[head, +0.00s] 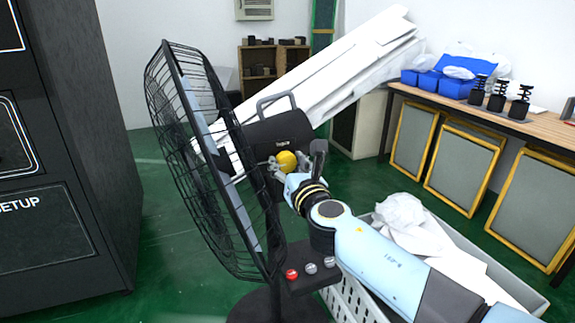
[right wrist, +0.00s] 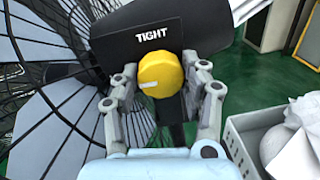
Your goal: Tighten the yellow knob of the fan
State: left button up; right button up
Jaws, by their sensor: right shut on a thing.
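The black fan (head: 200,150) stands on the floor, its cage facing left, with a dark motor housing (head: 258,133) behind it. The yellow knob (head: 287,161) is on the side of the housing. In the right wrist view the knob (right wrist: 161,74) sits below the word "TIGHT", with a pale mark on its left part. My right gripper (head: 279,165) is at the knob. In the right wrist view its fingers (right wrist: 161,85) are on either side of the knob, shut on it. My left gripper is not in view.
A red and two grey buttons (head: 311,268) are on the fan's base. A light crate (head: 470,248) with white crumpled material stands under my right arm. A dark machine (head: 60,150) is at left. A wooden bench (head: 480,118) with blue bins is at the right back.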

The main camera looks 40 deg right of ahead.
jog(key=shift+m, duration=0.3)
jog(key=m, duration=0.4)
jog(key=shift+b, duration=0.4)
jog(key=m+b, duration=0.1)
jog(key=m, duration=0.3)
jog(key=shift+m, duration=0.4)
jog(key=m+b, duration=0.1)
jog(key=m, duration=0.3)
jog(key=shift+d+f+y, duration=0.1)
jog(key=shift+y, duration=0.2)
jog(key=shift+m+g+b, duration=0.3)
jog(key=shift+m+b, duration=0.25)
jog(key=shift+m, duration=1.35)
jog(key=shift+o, duration=0.2)
jog(key=shift+c, duration=0.2)
jog(key=o, duration=1.2)
jog(key=shift+y, duration=0.3)
